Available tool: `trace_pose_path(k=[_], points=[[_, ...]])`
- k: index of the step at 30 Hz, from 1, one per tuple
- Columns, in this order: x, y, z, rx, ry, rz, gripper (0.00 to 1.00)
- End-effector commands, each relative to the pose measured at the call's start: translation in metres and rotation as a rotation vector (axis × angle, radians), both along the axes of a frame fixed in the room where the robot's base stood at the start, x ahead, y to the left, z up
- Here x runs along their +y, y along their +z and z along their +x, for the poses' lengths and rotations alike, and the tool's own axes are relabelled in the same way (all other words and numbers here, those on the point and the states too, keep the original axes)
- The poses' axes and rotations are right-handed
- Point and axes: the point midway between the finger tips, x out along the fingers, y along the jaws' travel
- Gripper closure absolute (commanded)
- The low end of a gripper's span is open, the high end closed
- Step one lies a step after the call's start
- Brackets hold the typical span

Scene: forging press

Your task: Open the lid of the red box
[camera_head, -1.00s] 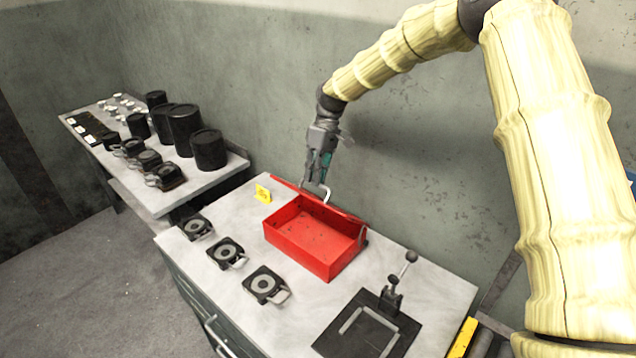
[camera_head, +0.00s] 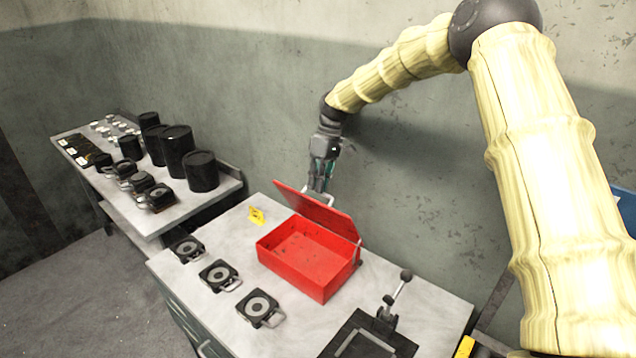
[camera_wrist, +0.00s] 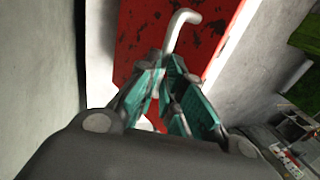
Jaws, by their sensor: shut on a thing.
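The red box (camera_head: 306,268) stands on the grey worktop with its open side up, and its inside shows empty. Its red lid (camera_head: 315,209) is tilted up along the far side of the box. My gripper (camera_head: 319,186) is behind the top edge of the lid, shut on the lid's pale handle (camera_head: 331,199). In the wrist view the teal fingers of my gripper (camera_wrist: 171,88) close around the handle (camera_wrist: 181,27), with the scuffed red lid (camera_wrist: 140,40) beyond. The fingers partly hide the handle.
Several black parts with handles (camera_head: 219,275) lie in front of the box. A small yellow marker (camera_head: 256,215) stands behind its left corner. A black fixture with a lever (camera_head: 397,296) is at the right. Black cylinders (camera_head: 176,151) stand on the left table. The wall is close behind.

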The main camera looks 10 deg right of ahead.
Motion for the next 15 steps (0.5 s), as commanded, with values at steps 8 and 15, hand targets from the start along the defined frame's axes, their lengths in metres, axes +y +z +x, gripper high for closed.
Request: trace_pose_path(k=[8, 15], points=[[-0.0041, -0.0127, -0.0034, 0.011, 0.001, -0.007, 0.68], [-0.0012, -0.0080, -0.0020, 0.008, 0.003, -0.005, 0.68]])
